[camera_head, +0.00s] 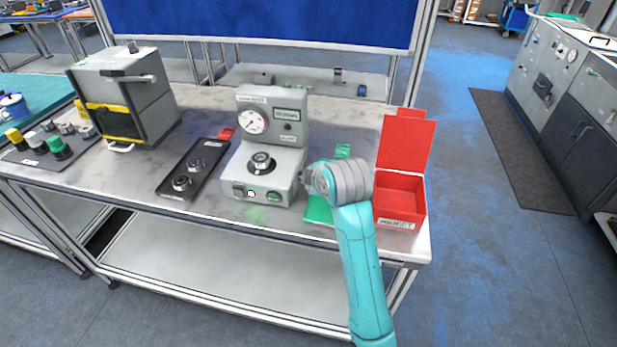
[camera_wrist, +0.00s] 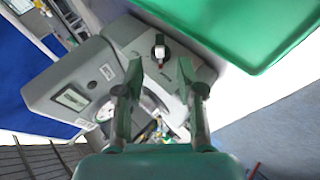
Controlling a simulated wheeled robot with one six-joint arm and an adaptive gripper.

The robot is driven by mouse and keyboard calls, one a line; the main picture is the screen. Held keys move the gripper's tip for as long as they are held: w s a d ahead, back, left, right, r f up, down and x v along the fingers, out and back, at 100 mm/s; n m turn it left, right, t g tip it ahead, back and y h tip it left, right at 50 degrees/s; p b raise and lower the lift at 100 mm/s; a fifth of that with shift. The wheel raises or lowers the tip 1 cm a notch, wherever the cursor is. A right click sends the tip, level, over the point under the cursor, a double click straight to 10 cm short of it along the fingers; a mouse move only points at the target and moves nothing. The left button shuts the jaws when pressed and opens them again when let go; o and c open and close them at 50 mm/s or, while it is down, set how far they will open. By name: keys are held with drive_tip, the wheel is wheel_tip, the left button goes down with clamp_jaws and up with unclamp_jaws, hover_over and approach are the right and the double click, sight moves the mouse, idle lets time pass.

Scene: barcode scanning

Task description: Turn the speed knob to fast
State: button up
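A grey testing machine (camera_head: 272,135) stands mid-bench, with a gauge, a round black-and-silver dial (camera_head: 262,163) on its base and small controls along the front. In the wrist view, a small black knob with a white and red mark (camera_wrist: 160,48) sits on a grey panel of the machine. I cannot read its setting or confirm that it is the speed knob. My gripper (camera_wrist: 158,76) is open, its two fingers apart with nothing clearly between them. The knob appears just beyond the fingertips. In the head view my wrist is at the machine's right side and mostly hides the gripper.
A red open box (camera_head: 401,208) stands to the right, with a green tray (camera_head: 318,209) between it and the machine, partly behind my arm. A black panel with dials (camera_head: 195,168) lies left of the machine. A grey box with a yellow-edged opening (camera_head: 125,93) stands farther left.

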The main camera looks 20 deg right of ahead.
drive_tip(key=shift+x, duration=3.05)
clamp_jaws()
drive_tip(key=shift+r+g, duration=0.1)
drive_tip(key=shift+g, duration=0.2)
drive_tip(key=shift+w+d+r+m+g+y, duration=0.15)
drive_tip(key=shift+g+y, duration=0.2)
drive_tip(key=shift+g, duration=0.2)
drive_tip(key=shift+w+m+g+y, duration=0.15)
drive_tip(key=shift+g+y, duration=0.2)
drive_tip(key=shift+g, duration=0.2)
drive_tip(key=shift+w+d+m+g+y, duration=0.1)
drive_tip(key=shift+m+g+y, duration=0.5)
drive_tip(key=shift+g, duration=1)
drive_tip(key=shift+y, duration=0.3)
